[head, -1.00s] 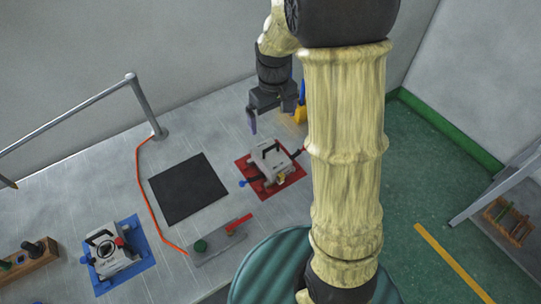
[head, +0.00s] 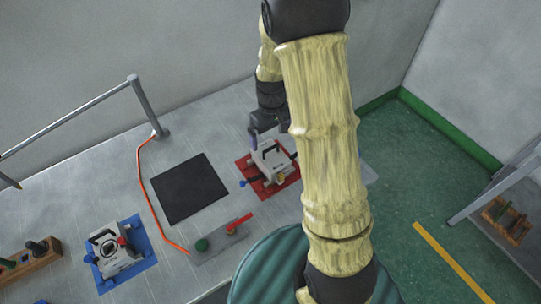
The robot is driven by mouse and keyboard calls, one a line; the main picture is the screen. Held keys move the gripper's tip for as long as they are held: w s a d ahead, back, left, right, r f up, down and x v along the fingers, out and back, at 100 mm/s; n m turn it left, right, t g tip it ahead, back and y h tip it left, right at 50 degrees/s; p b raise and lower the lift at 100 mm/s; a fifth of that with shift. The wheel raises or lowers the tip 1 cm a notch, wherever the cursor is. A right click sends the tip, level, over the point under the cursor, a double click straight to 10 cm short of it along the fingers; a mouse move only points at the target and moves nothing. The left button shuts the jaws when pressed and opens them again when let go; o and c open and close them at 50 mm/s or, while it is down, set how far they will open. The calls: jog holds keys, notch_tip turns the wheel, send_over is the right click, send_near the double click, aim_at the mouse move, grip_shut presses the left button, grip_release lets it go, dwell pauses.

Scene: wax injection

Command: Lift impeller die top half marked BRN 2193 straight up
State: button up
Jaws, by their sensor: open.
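A grey die with a black handle (head: 271,163) sits on a red mat (head: 247,171) right of the table's middle. A second, similar grey die (head: 114,254) sits on a blue mat (head: 143,250) at the lower left, with a dark round shape on top and a red knob. The marking BRN 2193 is not legible on either. My gripper (head: 265,137) is just above the die on the red mat, close to its handle. It is open; one finger shows left of the handle, and the other is not clear. I cannot tell whether it touches the handle.
A black square pad (head: 187,189) lies bare left of the red mat. A grey plate with a red lever (head: 238,224) and a green knob lies in front. An orange cord (head: 146,209) runs along the table, and a wooden rack (head: 30,260) stands at the lower left.

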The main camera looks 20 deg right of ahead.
aim_at(271, 147)
jog(key=shift+f+p, duration=0.35)
jog(key=shift+f, duration=1.8)
jog(key=shift+w+a+f+p, duration=0.1)
jog(key=shift+f+p, duration=0.9)
jog(key=shift+f, duration=1.6)
jog(key=c, duration=1.6)
jog(key=shift+r, duration=0.15)
